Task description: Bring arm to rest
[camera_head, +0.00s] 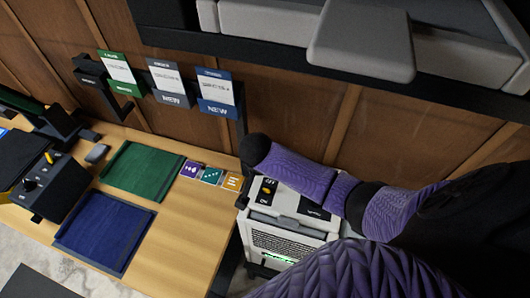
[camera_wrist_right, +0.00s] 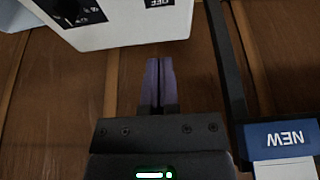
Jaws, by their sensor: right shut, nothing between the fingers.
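My right arm (camera_head: 300,176) comes in from the right in the head view, purple and black. It reaches over a white box-shaped machine by the table's right end. In the head view my right gripper itself is hidden behind the arm and machine. In the right wrist view my right gripper (camera_wrist_right: 159,84) is shut and empty, its two fingers together in front of the brown wooden wall (camera_wrist_right: 60,110). My left gripper is not in view.
The white machine (camera_head: 290,222) also shows close above the fingertips in the right wrist view (camera_wrist_right: 125,28). A blue NEW holder (camera_wrist_right: 283,137) and dark upright are to the right there. The wooden table (camera_head: 190,240) bears green (camera_head: 144,170) and blue (camera_head: 104,232) mats.

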